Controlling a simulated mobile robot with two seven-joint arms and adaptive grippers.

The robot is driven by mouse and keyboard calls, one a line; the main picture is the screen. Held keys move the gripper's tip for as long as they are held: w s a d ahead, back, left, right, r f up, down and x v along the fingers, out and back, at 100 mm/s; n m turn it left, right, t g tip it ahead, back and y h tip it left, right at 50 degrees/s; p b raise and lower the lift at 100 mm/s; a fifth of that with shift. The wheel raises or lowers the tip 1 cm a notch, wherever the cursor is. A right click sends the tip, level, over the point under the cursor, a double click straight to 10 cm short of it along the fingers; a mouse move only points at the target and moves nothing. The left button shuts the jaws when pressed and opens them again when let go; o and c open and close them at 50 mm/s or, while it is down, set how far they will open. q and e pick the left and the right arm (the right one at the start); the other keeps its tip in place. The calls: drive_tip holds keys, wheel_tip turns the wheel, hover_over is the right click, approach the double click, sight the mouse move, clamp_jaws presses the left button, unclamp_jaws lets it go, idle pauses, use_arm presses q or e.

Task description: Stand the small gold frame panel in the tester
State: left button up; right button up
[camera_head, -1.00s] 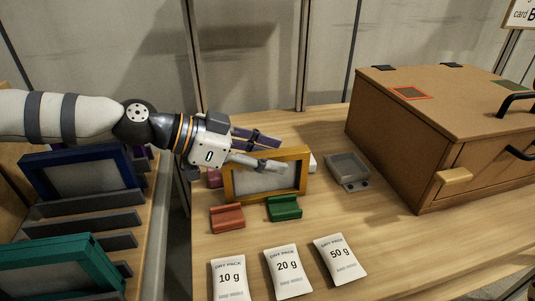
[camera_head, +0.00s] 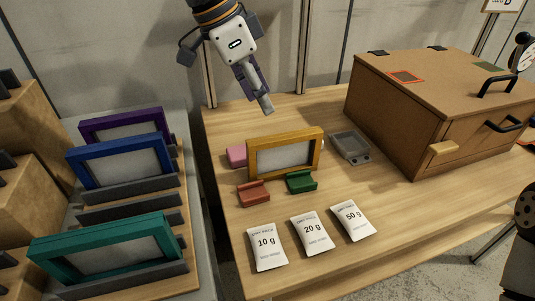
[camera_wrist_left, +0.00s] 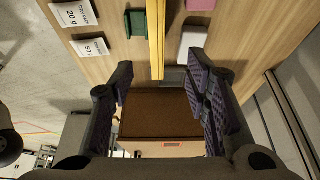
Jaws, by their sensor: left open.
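The small gold frame panel (camera_head: 285,138) stands upright on the table, with a grey sheet inside. Red (camera_head: 253,193) and green (camera_head: 301,182) blocks stand at its front; a pink block (camera_head: 236,156) is behind its left end. I cannot tell whether these blocks are the tester. My left gripper (camera_head: 264,98) is open and empty, above and behind the panel, clear of it. In the left wrist view, the panel (camera_wrist_left: 156,40) shows edge-on, ahead of the gap between the open fingers (camera_wrist_left: 162,85). A white block (camera_wrist_left: 191,42) lies beside it.
A grey tray (camera_head: 349,147) sits right of the panel, and a large brown box (camera_head: 400,125) with black handles stands beyond. Three dry packs (camera_head: 311,233) lie in front. Purple, blue (camera_head: 120,147) and teal (camera_head: 60,247) frames stand in a rack at left.

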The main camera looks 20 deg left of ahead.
sight(285, 136)
use_arm(q)
drive_tip(key=x, duration=0.8)
drive_tip(key=b+x, duration=0.1)
drive_tip(key=x, duration=0.3)
drive_tip(key=shift+d+f, duration=0.15)
drive_tip(key=shift+d, duration=0.3)
drive_tip(key=shift+f, duration=0.15)
clamp_jaws()
